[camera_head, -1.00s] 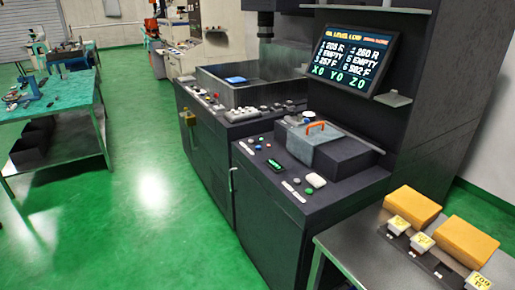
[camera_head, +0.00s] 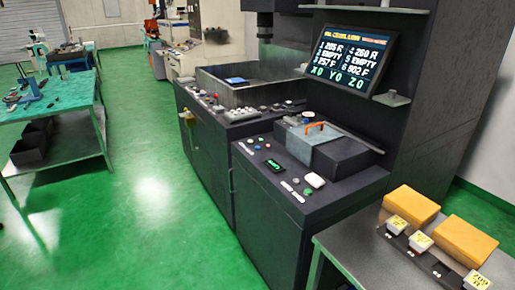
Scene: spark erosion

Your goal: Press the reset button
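Neither of my grippers shows in the head view. A dark machine console (camera_head: 262,205) stands in the middle right. Its top carries a group of small round buttons, among them a green one (camera_head: 262,139). A small lit green display (camera_head: 273,166) and a white rounded piece (camera_head: 315,180) lie nearer the front edge. A second control panel (camera_head: 235,118) with several buttons and knobs runs along the front of the machine tank. The labels are too small to read, so I cannot tell which button is the reset button. Nothing covers either panel.
A screen (camera_head: 352,55) with text hangs above the console. A table (camera_head: 350,255) with yellow blocks (camera_head: 411,204) is at right. A green-topped workbench (camera_head: 65,115) is at left. Green floor (camera_head: 150,190) between is clear.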

